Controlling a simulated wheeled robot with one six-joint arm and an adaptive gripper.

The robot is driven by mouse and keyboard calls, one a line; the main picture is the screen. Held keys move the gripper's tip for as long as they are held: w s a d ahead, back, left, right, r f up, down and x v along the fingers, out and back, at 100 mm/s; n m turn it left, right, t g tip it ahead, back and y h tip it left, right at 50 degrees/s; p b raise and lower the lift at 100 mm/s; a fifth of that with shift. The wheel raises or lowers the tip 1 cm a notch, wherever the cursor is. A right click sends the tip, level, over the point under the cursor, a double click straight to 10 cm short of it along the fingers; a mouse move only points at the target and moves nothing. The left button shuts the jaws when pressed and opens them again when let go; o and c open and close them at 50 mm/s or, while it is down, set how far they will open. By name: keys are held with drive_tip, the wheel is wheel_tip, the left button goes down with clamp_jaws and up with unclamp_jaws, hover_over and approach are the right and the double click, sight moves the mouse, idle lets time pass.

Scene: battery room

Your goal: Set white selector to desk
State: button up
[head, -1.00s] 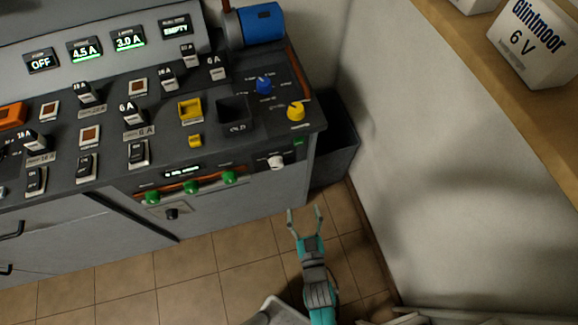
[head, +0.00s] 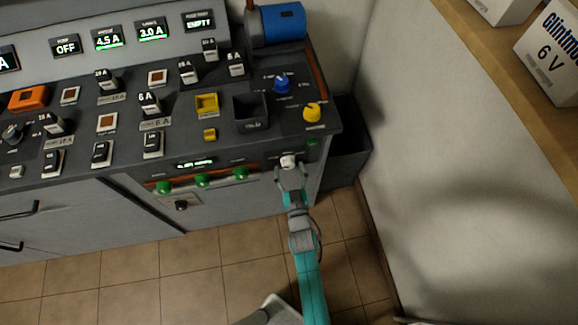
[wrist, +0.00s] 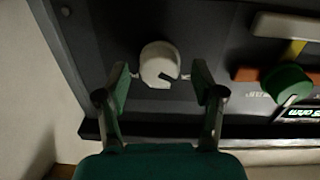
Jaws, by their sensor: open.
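The white selector (head: 288,161) is a small round knob on the front face of the grey console, at its right end. In the wrist view the white selector (wrist: 159,65) sits between my fingertips, with a dark notch at its lower right. My gripper (head: 290,172) is at the knob in the head view. In the wrist view my gripper (wrist: 160,82) is open, one finger on each side of the knob, with a small gap at both sides. The labels around the selector are too small or hidden to read.
Green knobs (head: 201,181) stand in a row left of the selector; one green knob (wrist: 287,84) is close to the right finger in the wrist view. Blue (head: 282,85) and yellow (head: 312,112) knobs are on the top panel. A dark bin (head: 347,150) stands between console and wall.

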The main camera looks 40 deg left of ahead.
drive_tip(key=shift+w+a, duration=0.5)
drive_tip(key=shift+a, duration=0.05)
drive_tip(key=c, duration=1.1)
drive_tip(key=shift+c, duration=0.2)
drive_tip(key=shift+m, duration=0.5)
drive_tip(key=m, duration=0.4)
drive_tip(key=shift+m, duration=0.3)
drive_tip(key=m, duration=0.5)
drive_tip(key=shift+m, duration=0.7)
